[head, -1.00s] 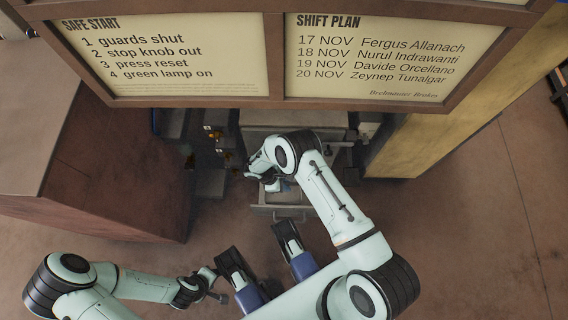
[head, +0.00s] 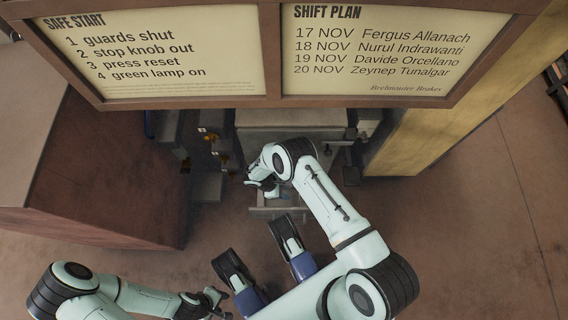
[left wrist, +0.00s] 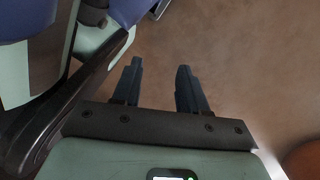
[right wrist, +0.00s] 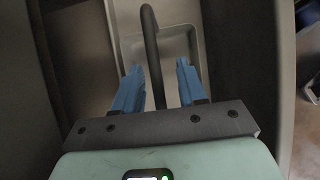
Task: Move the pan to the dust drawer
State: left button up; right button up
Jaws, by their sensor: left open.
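In the right wrist view a pale grey tray-like shape (right wrist: 182,70), which looks like the pan, lies inside a grey drawer (right wrist: 188,12). A dark curved bar (right wrist: 151,45), perhaps its handle, runs down between the fingers of my right gripper (right wrist: 160,72). These blue fingers stand apart, with gaps beside the bar. In the head view my right gripper (head: 266,186) is over the pulled-out drawer (head: 278,212), and my arm hides most of the inside. My left gripper (head: 217,299) is open and empty above bare floor; it also shows in the left wrist view (left wrist: 160,68).
A grey machine (head: 290,117) stands behind the drawer, with dark units (head: 172,130) at its left. A large brown-red box (head: 110,170) is at the left and a yellow post (head: 440,115) at the right. A sign board (head: 275,55) crosses the top. The floor right is clear.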

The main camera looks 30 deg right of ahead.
jog(key=p+v, duration=0.2)
jog(key=v, duration=1)
jog(key=shift+r, duration=0.15)
pick_arm(q)
jog(key=shift+t, duration=0.9)
jog(key=w, duration=0.1)
jog(key=w+r, duration=0.1)
jog(key=w, duration=0.1)
jog(key=w+r, duration=0.1)
jog(key=shift+w+d+r, duration=0.25)
jog(key=shift+w+d, duration=0.05)
jog(key=shift+w, duration=0.1)
pick_arm(e)
jog(key=shift+s, duration=0.1)
